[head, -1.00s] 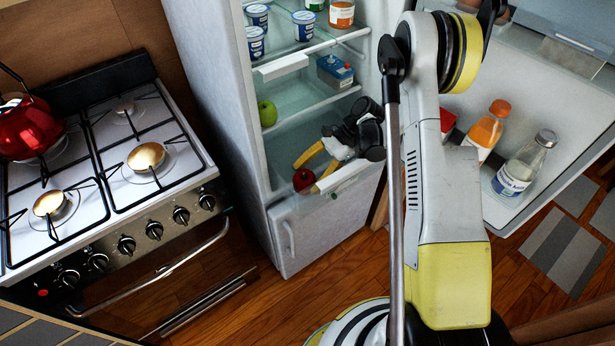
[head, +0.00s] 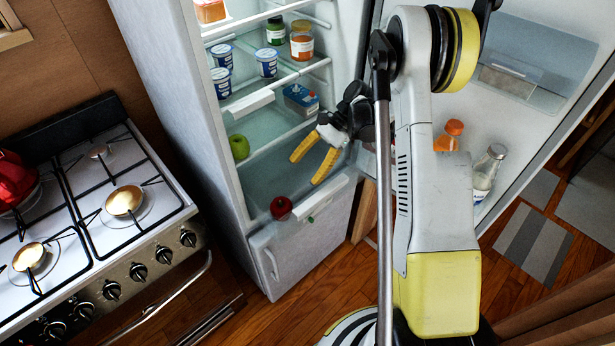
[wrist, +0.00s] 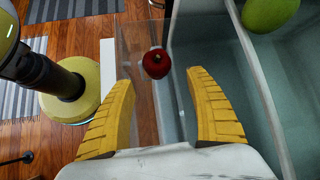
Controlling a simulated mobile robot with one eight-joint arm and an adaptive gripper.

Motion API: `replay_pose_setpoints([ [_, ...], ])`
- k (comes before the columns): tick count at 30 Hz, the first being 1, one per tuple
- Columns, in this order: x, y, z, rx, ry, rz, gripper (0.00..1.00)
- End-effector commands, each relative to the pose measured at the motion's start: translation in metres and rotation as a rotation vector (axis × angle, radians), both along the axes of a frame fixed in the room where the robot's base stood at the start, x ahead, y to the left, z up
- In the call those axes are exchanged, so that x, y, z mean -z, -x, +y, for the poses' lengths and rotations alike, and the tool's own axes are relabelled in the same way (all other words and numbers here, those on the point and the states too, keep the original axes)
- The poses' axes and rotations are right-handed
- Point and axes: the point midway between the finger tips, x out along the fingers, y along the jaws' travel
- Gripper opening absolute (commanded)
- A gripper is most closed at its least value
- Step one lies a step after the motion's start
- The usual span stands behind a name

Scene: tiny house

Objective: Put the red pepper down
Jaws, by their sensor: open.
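The red pepper (head: 281,208) sits at the front edge of the fridge's lower part, near the left side of the opening. It also shows in the wrist view (wrist: 156,63), beyond my fingertips and between their lines. My gripper (head: 314,166) is open and empty, with its two yellow fingers apart. It is up and to the right of the pepper in the head view, clear of it. The fingers also show in the wrist view (wrist: 160,85), and nothing is between them. The pepper's underside is hidden.
The fridge (head: 185,110) stands open, its door at the right holding bottles. A green apple (head: 239,147) is on the shelf above. Yogurt cups (head: 267,61) and jars stand higher. A stove (head: 110,215) with a red kettle (head: 14,180) is at the left.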

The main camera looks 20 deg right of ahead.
Motion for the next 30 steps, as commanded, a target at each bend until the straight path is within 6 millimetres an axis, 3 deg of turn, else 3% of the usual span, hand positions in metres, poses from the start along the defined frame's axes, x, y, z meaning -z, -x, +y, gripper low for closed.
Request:
replay_pose_setpoints([
  [8,-0.104,0.02,0.037,-0.156,0.223,-0.263,0.64],
  [15,-0.171,0.072,0.06,-0.367,0.455,-0.524,0.64],
  [22,-0.206,0.135,0.07,-0.614,0.685,-0.771,0.64],
  [30,-0.214,0.186,0.07,-0.873,0.9,-0.991,0.64],
])
